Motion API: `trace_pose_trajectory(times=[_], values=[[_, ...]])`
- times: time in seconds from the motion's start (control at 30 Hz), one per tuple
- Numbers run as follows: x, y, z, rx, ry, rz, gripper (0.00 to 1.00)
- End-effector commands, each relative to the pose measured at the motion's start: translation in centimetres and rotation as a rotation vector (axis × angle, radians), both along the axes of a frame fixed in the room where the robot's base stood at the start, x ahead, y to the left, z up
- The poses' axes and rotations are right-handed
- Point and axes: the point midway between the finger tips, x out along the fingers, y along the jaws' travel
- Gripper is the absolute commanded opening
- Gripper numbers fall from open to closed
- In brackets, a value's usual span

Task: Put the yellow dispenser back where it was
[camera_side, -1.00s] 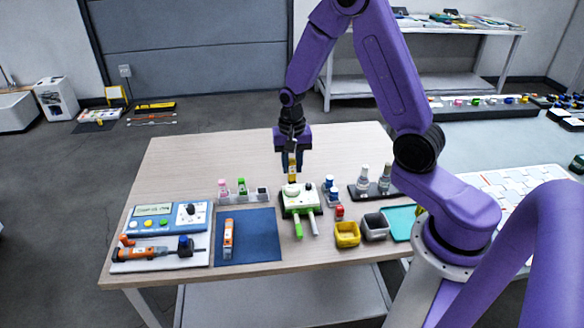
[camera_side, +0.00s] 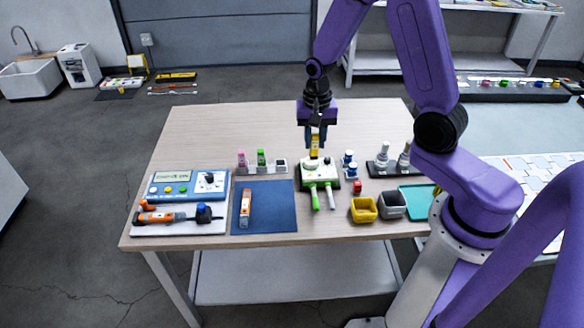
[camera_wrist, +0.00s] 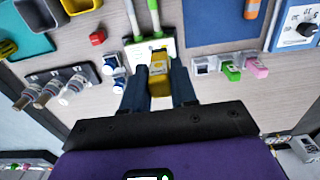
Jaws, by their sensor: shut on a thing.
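The yellow dispenser (camera_side: 314,149) is between the fingers of my gripper (camera_side: 315,142), which is shut on it. It also shows in the wrist view (camera_wrist: 159,80), gripped between both dark fingers (camera_wrist: 159,84). It appears upright, just behind the white and green device (camera_side: 318,173); I cannot tell whether they touch. To the left of the dispenser in the side view is a small rack (camera_side: 270,169) with a pink dispenser (camera_side: 241,158) and a green dispenser (camera_side: 261,157). The rack's third place, nearest my gripper, looks empty; it also shows in the wrist view (camera_wrist: 204,66).
Blue-capped bottles (camera_side: 349,162) stand right of the device, with a dark rack of bottles (camera_side: 384,158) beyond. A yellow bin (camera_side: 363,210) and grey bin (camera_side: 393,206) sit in front. A blue mat (camera_side: 270,207) lies left. The table's rear is clear.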

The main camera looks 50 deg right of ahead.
Motion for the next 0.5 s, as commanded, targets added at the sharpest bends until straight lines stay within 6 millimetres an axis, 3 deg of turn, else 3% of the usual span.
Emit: trace_pose_trajectory(times=[0.17, 0.5], values=[[1.7, -0.1, -0.8, 0.0, 0.001, -0.001, 0.08], [7.8, -0.6, -3.5, 0.0, 0.0, -0.001, 0.08]])
